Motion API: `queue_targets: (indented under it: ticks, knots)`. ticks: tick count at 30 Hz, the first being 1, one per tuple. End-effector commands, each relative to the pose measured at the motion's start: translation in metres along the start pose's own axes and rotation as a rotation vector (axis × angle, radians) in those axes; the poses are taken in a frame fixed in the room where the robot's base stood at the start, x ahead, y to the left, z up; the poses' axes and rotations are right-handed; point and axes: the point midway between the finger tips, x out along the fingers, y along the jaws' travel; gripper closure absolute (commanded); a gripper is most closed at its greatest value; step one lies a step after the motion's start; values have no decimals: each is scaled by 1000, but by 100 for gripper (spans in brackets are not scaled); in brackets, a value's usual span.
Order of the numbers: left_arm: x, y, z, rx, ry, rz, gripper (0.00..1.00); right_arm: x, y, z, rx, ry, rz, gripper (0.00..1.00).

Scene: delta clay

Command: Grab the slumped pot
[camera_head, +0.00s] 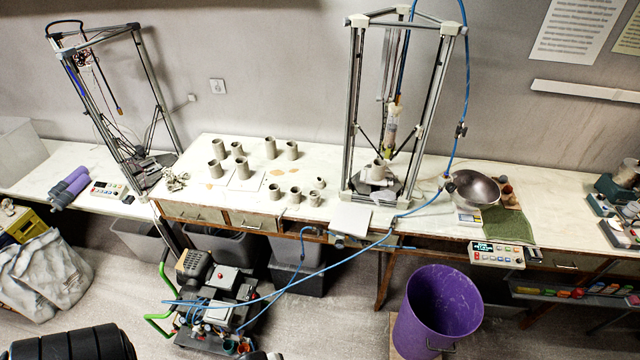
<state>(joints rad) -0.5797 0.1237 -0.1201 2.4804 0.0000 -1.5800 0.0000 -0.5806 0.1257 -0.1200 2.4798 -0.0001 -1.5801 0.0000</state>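Several grey clay pots stand on the white table between the two frame machines. In the front group, a small short pot (319,183) sits at the right, beside another pot (314,198). It looks lower than the others, but I cannot tell for sure which pot is slumped. Another pot (378,168) stands on the bed of the right machine. Neither of my grippers shows in the head view.
The tall right frame machine (354,110) rises beside the pots, and a blue hose (440,200) crosses the table edge. A metal bowl (474,188) sits further right. A purple bin (437,315) and a compressor cart (215,300) stand on the floor in front.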

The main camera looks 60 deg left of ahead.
Motion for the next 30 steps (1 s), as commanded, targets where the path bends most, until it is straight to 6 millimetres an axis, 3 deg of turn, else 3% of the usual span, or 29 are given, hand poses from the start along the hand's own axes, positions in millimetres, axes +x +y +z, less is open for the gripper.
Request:
queue_targets:
  ticks: [11,30]
  knots:
    - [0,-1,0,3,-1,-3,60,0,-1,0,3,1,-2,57]
    - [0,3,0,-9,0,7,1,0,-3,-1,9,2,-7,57]
